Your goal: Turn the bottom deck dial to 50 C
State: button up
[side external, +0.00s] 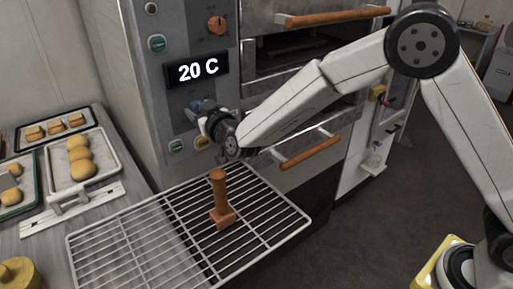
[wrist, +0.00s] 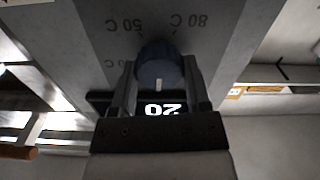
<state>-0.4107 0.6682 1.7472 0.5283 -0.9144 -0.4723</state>
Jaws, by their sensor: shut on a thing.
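The bottom deck dial is a dark blue knob (wrist: 158,62) on the grey oven panel. In the wrist view it sits between my gripper's two fingers (wrist: 160,72), which are shut on its sides. Its white pointer line faces down in that view, toward the display. The marks 50 C (wrist: 126,28) and 80 C (wrist: 188,21) show upside down beyond the knob. In the side view the lit display (side external: 197,69) reads 20 C. My gripper (side external: 208,115) is at the panel just below it, and mostly hides the dial there.
An orange dial (side external: 216,25) and a green button (side external: 156,43) are higher on the panel. A wire rack (side external: 110,245) with an orange-brown handled tool (side external: 219,200) stands below my gripper. Oven door handles (side external: 310,151) are to the right. Trays of pastries (side external: 110,158) lie at left.

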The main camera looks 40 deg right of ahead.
jog(key=m, duration=2.7)
jog(key=shift+d+f, duration=0.2)
dwell(0.3)
jog(key=o, duration=1.3)
jog(key=shift+s, duration=0.1)
jog(key=shift+s, duration=3.8)
